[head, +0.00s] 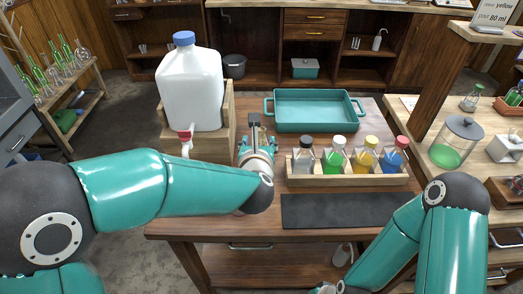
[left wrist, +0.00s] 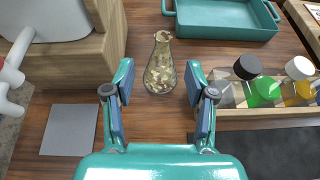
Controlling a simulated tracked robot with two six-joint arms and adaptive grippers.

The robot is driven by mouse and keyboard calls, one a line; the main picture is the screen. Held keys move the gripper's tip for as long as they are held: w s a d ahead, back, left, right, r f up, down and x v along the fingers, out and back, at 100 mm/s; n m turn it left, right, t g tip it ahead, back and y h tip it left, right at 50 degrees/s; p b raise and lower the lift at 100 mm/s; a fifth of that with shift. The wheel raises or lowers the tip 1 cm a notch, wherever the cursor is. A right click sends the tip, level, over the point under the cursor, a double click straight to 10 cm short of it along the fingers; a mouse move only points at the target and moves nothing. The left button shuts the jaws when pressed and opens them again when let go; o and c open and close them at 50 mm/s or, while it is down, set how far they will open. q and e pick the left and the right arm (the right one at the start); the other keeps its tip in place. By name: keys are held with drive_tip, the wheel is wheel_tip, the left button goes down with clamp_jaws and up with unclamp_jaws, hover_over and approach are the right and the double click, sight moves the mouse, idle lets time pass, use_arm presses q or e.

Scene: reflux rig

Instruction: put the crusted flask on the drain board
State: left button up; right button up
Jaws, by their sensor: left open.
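The crusted flask (left wrist: 160,68) is a clear conical flask with pale brown crust inside. In the left wrist view it stands upright on the wooden table, ahead of my left gripper (left wrist: 159,84). The gripper is open, with a finger to each side of the flask in the picture and a gap on both sides. In the head view my left gripper (head: 257,140) and arm cover the flask's place. A flat black mat (head: 340,210) lies at the table's front, and a flat grey square (left wrist: 70,130) lies left of the gripper; I cannot tell which is the drain board.
A white jug (head: 190,90) with a red tap sits on a wooden stand (head: 205,148) close on the left. A teal tray (head: 315,128) lies behind. A wooden rack (head: 345,181) of several colour-filled bottles is close on the right. Bare table shows around the flask.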

sight(261, 131)
use_arm(q)
drive_tip(key=p+x, duration=0.1)
drive_tip(key=x, duration=0.5)
drive_tip(key=shift+w+d, duration=0.1)
drive_tip(key=shift+d, duration=0.05)
drive_tip(key=shift+w+f+p, duration=0.15)
drive_tip(key=shift+w+p, duration=0.3)
drive_tip(key=shift+w, duration=0.1)
drive_tip(key=p+x, duration=0.1)
drive_tip(key=x, duration=0.2)
drive_tip(key=shift+w+d+f, duration=0.15)
drive_tip(key=shift+w+f, duration=0.15)
drive_tip(key=shift+w, duration=0.15)
drive_tip(key=shift+c, duration=0.2)
clamp_jaws()
